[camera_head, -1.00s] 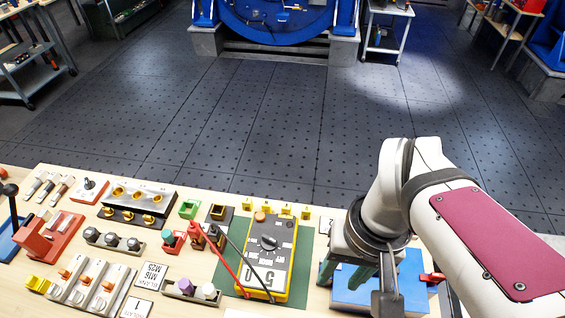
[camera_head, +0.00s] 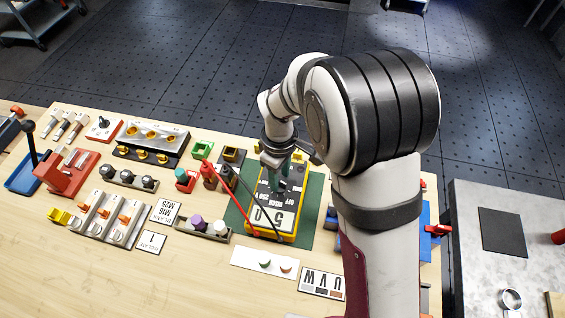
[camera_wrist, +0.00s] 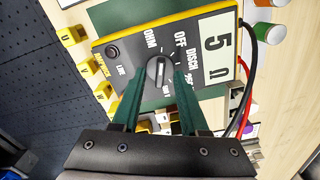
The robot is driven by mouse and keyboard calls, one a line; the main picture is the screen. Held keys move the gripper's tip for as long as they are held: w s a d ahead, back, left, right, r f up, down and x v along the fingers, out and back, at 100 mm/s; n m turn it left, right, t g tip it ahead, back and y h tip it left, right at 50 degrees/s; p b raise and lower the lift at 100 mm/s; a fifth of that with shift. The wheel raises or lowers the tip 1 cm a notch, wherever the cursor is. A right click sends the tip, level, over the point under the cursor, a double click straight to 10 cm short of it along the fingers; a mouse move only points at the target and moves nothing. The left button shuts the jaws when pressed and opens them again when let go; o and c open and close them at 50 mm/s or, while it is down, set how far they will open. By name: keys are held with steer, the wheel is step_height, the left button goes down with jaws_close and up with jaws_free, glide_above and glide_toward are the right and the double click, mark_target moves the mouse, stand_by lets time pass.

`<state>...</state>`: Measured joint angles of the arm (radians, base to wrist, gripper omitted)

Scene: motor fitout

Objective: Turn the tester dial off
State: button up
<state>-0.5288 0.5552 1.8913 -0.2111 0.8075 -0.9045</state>
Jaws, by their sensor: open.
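The tester (camera_head: 284,222) is a yellow-edged box with a dark face, lying on a green mat (camera_head: 311,235) in the head view. Its face also shows in the wrist view (camera_wrist: 126,71). Its round black dial (camera_wrist: 158,72) has a raised grip bar, with OHM, OFF, DISCH and other labels around it. I cannot tell for sure which label it points at. My gripper (camera_wrist: 160,76) is open, its green fingers on either side of the dial with gaps showing. In the head view my gripper (camera_head: 284,178) is over the tester and hides the dial.
Red and black leads (camera_head: 241,206) run along the tester's left side. Small yellow terminals (camera_wrist: 72,36) stand along one edge of it. A knob strip (camera_head: 203,229) and switch block (camera_head: 107,222) lie to the left. A white plate (camera_head: 264,263) lies in front.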

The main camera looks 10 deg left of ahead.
steer(key=shift+f, duration=0.45)
jaws_close()
steer(key=shift+m, duration=3.2)
jaws_free()
